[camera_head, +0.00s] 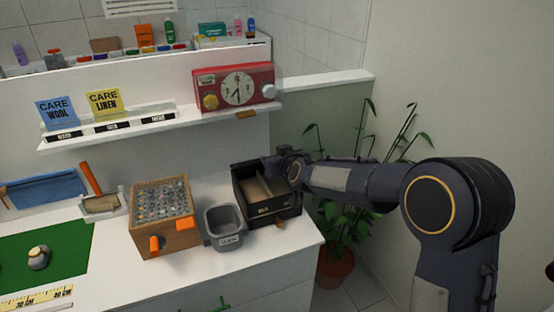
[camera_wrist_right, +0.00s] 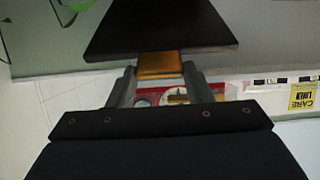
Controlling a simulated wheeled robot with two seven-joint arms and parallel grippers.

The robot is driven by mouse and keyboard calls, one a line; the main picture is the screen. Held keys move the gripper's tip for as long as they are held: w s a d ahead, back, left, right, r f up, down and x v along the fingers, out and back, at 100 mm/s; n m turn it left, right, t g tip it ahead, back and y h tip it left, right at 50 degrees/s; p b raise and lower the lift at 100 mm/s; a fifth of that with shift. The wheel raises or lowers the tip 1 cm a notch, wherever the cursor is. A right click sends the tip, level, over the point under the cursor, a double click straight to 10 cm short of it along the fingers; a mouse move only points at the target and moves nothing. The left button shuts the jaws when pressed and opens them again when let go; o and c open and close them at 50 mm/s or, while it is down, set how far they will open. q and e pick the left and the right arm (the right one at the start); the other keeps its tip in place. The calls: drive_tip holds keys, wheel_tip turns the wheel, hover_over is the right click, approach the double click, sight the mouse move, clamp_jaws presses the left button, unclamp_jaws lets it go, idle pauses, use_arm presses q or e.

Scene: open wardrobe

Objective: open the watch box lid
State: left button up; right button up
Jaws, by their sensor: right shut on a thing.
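The watch box (camera_head: 283,217) is a dark box near the right end of the white counter. Its beige inside shows, so the lid is raised, but the lid's exact angle is hard to tell in the head view. My left gripper is not in view.
A red clock radio (camera_head: 234,88) sits on the shelf above. A potted plant (camera_head: 335,265) stands right of the counter.

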drive_tip(key=shift+w+r, duration=0.1)
drive_tip(key=shift+r, duration=0.15)
drive_tip(key=o, duration=1.1)
drive_tip(key=shift+c, duration=0.2)
drive_tip(key=o, duration=0.3)
drive_tip(key=shift+f, duration=0.15)
drive_tip(key=shift+o, duration=0.2)
drive_tip(key=v, duration=0.8)
drive_tip(key=shift+b, duration=0.45)
drive_tip(key=shift+a, duration=0.1)
